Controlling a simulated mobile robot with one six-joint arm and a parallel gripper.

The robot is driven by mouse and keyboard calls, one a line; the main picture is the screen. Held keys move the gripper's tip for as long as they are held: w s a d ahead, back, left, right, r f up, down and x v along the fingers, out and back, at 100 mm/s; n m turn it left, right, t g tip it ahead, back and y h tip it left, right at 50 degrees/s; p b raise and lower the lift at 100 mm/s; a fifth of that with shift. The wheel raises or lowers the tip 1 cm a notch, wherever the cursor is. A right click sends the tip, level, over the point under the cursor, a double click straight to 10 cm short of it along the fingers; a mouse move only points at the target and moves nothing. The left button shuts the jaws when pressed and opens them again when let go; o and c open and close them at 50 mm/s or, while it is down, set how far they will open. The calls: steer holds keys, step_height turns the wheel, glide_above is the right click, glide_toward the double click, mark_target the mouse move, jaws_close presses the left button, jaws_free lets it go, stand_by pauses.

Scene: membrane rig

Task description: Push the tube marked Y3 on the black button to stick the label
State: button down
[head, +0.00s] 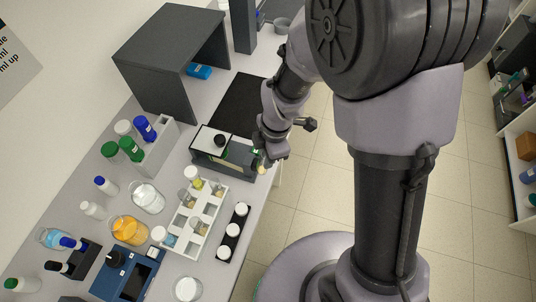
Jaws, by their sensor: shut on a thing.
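The device has a greenish front panel (238,154). My gripper (264,156) is just right of this device, near the table edge, beside the panel rather than over the button. It is shut on a small tube (262,169), of which only a pale tip shows below the wrist. My wrist hides most of the tube and the fingertips. I cannot read a Y3 mark, nor tell whether the tube touches the device.
A white rack (196,222) with capped tubes stands in front of the device, with a black strip of white-capped vials (232,232) beside it. Bottles, an orange beaker (129,230) and a blue instrument (128,275) crowd the left. A dark mat (240,102) lies behind the device.

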steer(key=shift+w+a, duration=0.1)
steer(key=shift+a, duration=0.1)
steer(key=s+d+r+p, duration=0.1)
steer(key=d+r+p, duration=0.1)
steer(key=r, duration=0.3)
steer(key=shift+s+d, duration=0.25)
steer(key=shift+d, duration=0.65)
